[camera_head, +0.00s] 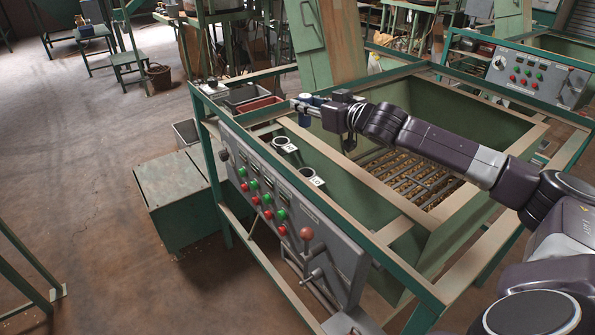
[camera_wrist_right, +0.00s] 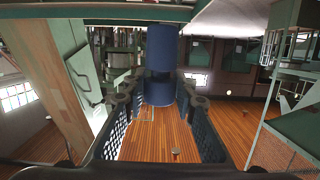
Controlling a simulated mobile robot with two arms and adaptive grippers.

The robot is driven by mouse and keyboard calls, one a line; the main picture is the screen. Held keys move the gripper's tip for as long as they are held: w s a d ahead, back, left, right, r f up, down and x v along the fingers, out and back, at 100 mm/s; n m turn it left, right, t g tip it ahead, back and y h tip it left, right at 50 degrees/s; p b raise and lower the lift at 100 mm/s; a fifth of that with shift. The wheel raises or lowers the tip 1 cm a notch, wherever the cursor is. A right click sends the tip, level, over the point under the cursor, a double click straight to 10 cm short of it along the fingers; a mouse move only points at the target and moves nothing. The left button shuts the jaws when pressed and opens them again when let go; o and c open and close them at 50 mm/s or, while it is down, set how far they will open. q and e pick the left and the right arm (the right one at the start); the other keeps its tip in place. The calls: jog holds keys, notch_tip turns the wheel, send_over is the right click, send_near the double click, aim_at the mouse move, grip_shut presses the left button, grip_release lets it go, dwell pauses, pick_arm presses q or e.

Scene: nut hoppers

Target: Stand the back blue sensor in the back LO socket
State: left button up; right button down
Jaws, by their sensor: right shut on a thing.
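My right gripper (camera_head: 312,105) is shut on a blue sensor (camera_head: 305,117), a short cylinder held roughly upright above the hopper's left rim. In the right wrist view the sensor (camera_wrist_right: 162,48) stands between the two fingers of the right gripper (camera_wrist_right: 160,95), with a dark band round its lower part. The back LO socket (camera_head: 285,144) is a dark ring with a pale plate, below and slightly left of the held sensor and apart from it. A second, nearer socket (camera_head: 308,175) has a white label. Both look empty. My left gripper is out of view.
A control panel (camera_head: 275,199) with red and green buttons and a red-knobbed lever (camera_head: 306,234) runs along the hopper's outer side. A red tray (camera_head: 259,104) sits behind the sockets. The green hopper (camera_head: 478,122) with a slatted floor lies under my right arm.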

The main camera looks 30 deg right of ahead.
jog(key=f, duration=1.2)
jog(key=s+f+p, duration=0.1)
jog(key=f, duration=0.5)
jog(key=shift+f, duration=0.25)
jog(key=shift+d+f, duration=0.1)
jog(key=shift+f, duration=0.15)
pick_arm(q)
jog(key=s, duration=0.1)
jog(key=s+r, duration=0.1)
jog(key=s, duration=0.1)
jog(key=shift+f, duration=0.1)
pick_arm(e)
jog(key=shift+f, duration=0.15)
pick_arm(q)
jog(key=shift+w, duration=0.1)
pick_arm(e)
jog(key=c, duration=1.9)
grip_release()
